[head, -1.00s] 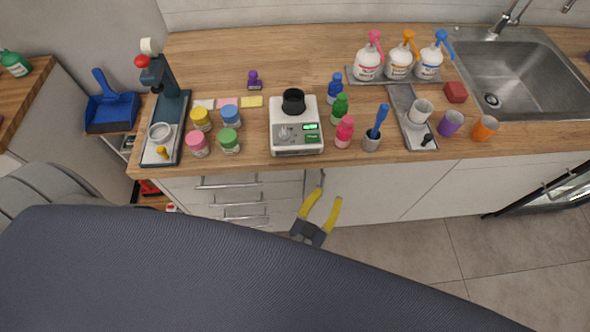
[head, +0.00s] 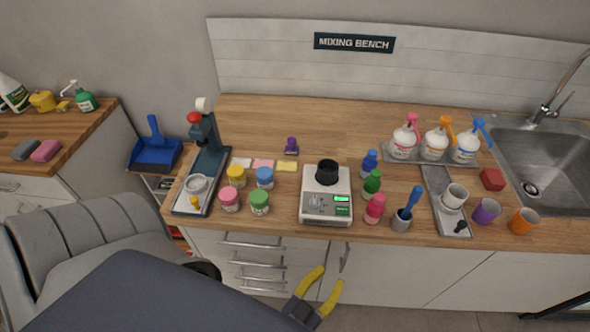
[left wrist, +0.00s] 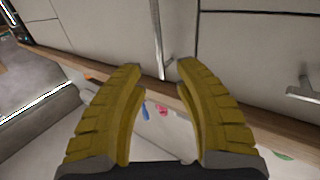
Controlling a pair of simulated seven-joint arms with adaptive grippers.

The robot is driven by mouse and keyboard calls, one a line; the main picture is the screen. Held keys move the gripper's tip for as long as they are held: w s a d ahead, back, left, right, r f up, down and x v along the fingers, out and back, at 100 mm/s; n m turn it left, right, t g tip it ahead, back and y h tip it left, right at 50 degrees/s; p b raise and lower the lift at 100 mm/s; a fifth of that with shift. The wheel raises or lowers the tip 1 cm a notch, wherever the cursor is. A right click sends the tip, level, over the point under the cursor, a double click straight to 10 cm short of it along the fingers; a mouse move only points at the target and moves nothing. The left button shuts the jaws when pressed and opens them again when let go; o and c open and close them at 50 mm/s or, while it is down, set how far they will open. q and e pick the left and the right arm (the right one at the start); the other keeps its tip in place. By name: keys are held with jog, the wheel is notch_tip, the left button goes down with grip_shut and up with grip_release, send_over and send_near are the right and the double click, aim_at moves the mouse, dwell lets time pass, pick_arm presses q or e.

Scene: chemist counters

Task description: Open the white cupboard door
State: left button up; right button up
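The white cupboard door (head: 400,272) is under the counter, right of the drawers, and looks shut. Its upright metal handle (head: 344,257) is at the door's left edge. My left gripper (head: 331,274) is open and empty, at the handle's lower left in the head view. In the left wrist view, which looks upside down, the handle (left wrist: 158,38) rises between and beyond the two open yellow fingers (left wrist: 160,66). I cannot tell if the fingers touch it. My right gripper is not in view.
Drawers with bar handles (head: 252,241) are just left of the door; one drawer handle shows in the left wrist view (left wrist: 303,90). The wooden counter (head: 300,110) above holds a scale (head: 327,207), bottles and cups. A grey seat (head: 100,235) stands at the left.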

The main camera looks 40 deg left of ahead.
pick_arm(q)
jog(key=s, duration=0.9)
jog(key=s+d+f+m+g+h, duration=0.1)
jog(key=s+f+g, duration=0.3)
jog(key=f, duration=0.8)
jog(key=s+d+f+m+g+h, duration=0.1)
jog(key=s+f+m+g+h, duration=0.1)
jog(key=f, duration=1.1)
jog(key=shift+s+d+g+h, duration=0.3)
jog(key=shift+s+g+h, duration=0.55)
jog(key=shift+s, duration=1)
